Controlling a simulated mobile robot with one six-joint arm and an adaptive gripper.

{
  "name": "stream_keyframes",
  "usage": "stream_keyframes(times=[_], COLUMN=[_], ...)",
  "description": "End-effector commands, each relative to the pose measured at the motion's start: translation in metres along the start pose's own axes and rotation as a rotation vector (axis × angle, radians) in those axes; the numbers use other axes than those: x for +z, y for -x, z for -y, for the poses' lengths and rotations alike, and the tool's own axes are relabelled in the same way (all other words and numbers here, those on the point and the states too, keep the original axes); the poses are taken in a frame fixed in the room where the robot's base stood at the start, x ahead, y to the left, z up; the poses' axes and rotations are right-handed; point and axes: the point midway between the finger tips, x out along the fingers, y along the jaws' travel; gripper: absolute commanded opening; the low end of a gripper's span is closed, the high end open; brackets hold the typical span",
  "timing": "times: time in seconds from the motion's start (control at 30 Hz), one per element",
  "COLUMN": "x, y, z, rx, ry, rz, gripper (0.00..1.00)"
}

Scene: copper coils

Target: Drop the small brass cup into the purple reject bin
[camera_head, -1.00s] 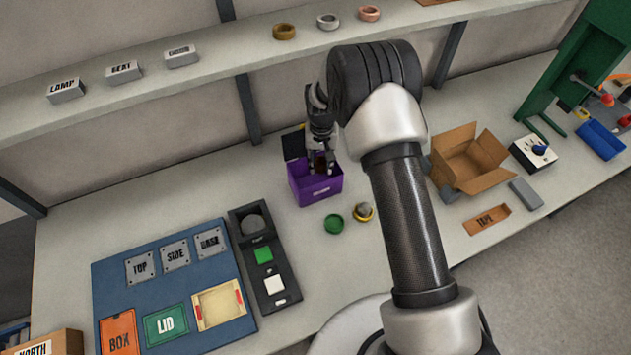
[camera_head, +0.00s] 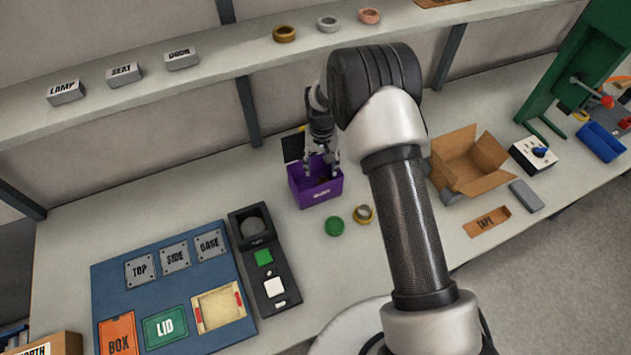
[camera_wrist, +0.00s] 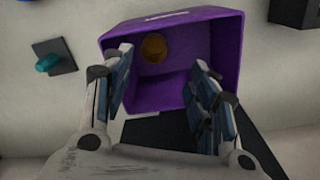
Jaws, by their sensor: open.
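The purple reject bin (camera_head: 300,196) stands on the bench left of my arm; its inside shows in the wrist view (camera_wrist: 205,25). The small brass cup (camera_wrist: 154,47) lies inside the bin, near its labelled wall in the wrist view. My gripper (camera_head: 322,174) points down at the bin's mouth. In the wrist view its fingers (camera_wrist: 162,64) are spread wide with nothing between the pads, and the cup is apart from them, lower in the bin.
A black panel (camera_head: 265,255) is to the left. An open cardboard box (camera_head: 465,168) is right of my arm. A shelf (camera_head: 220,66) runs behind.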

Motion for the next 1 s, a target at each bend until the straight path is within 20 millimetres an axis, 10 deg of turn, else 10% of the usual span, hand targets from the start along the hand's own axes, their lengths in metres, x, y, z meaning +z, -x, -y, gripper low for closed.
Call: stream_keyframes(times=[0.6, 1.0], x=[-0.001, 0.0], y=[0.107, 0.119], z=[0.0, 0.0], rx=[-0.001, 0.0], ry=[0.0, 0.0], rz=[-0.003, 0.0], gripper=[0.53, 0.53])
